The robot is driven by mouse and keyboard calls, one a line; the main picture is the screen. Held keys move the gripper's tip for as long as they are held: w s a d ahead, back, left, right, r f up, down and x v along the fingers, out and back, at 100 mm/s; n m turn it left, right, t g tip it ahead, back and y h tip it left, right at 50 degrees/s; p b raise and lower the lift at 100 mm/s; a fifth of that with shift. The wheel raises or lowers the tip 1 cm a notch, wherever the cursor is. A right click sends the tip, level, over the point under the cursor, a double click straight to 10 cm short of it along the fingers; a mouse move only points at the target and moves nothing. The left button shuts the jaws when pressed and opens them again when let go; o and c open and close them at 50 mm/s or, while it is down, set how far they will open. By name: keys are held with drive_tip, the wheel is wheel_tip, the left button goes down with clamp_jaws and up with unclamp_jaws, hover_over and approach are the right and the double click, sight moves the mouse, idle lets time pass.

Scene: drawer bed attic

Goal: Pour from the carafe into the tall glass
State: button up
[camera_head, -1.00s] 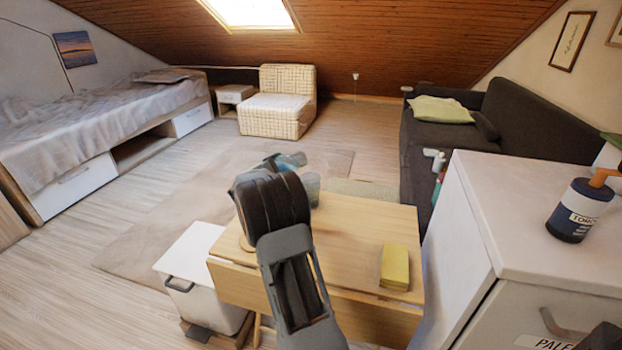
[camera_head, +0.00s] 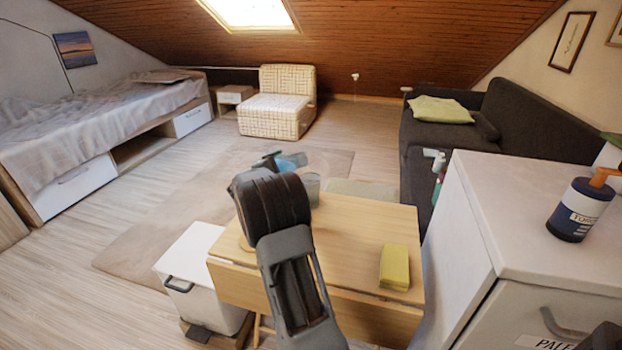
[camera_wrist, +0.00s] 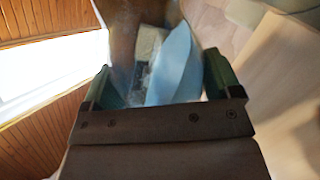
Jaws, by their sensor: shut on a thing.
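My gripper (camera_wrist: 160,84) is shut on the carafe (camera_wrist: 176,66), a clear vessel with light blue content, seen between the two green-lined fingers in the wrist view. The content's surface runs slanted there, so the carafe looks tilted. In the head view the carafe (camera_head: 293,160) shows as a pale blue patch beyond my dark wrist, above the far edge of the wooden table (camera_head: 350,225). A greyish see-through glass (camera_head: 312,188), likely the tall glass, stands on the table just right of my wrist, partly hidden by it. I cannot tell whether carafe and glass touch.
A yellow block (camera_head: 394,267) lies on the table's right side. A white bin (camera_head: 200,270) stands left of the table. A white cabinet (camera_head: 535,215) with a dark pump bottle (camera_head: 581,208) is at the right. The table's middle right is clear.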

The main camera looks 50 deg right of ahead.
drive_tip(key=shift+w+m+b, duration=0.15)
drive_tip(key=shift+m+b, duration=0.45)
drive_tip(key=shift+m, duration=0.4)
idle(0.7)
drive_tip(key=shift+s+d+r+m+b, duration=0.1)
drive_tip(key=shift+s+r+m+b, duration=0.1)
drive_tip(key=shift+r+m+b, duration=0.4)
drive_tip(key=shift+s+r+m+b, duration=0.1)
drive_tip(key=shift+s+r+b, duration=0.1)
drive_tip(key=shift+b, duration=0.65)
idle(0.3)
drive_tip(key=shift+r+m+b, duration=0.4)
drive_tip(key=shift+m+b, duration=0.2)
drive_tip(key=shift+b, duration=0.35)
idle(2.9)
